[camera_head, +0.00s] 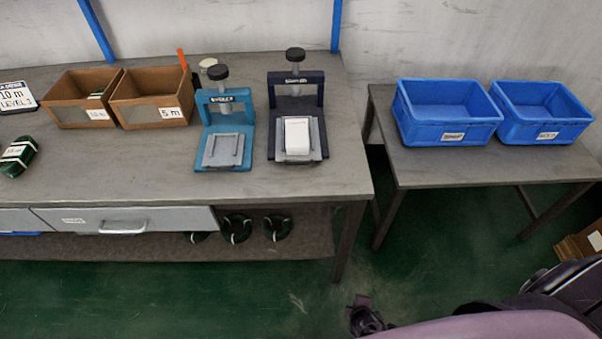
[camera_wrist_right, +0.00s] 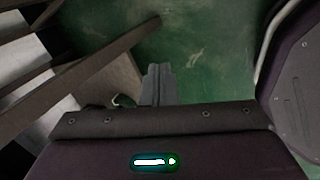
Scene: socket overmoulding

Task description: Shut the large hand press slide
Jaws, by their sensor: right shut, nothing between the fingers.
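Two hand presses stand on the workbench. The dark navy press (camera_head: 296,78) looks a little larger than the teal press (camera_head: 222,96) to its left. The navy press's grey slide (camera_head: 297,157) sits in front of its upright frame and carries a white block (camera_head: 297,136). The teal press's grey slide (camera_head: 222,152) also lies in front of its frame and looks empty. My right gripper (camera_wrist_right: 158,72) is shut and empty, over the green floor in the right wrist view. It is low and well away from both presses. My left gripper is not in view.
Two cardboard bins (camera_head: 150,104) stand left of the presses. Two blue crates (camera_head: 445,125) stand on the side table (camera_head: 440,170) at right. A drawer (camera_head: 125,218) is under the workbench (camera_head: 120,180). The bench top in front of the presses is clear.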

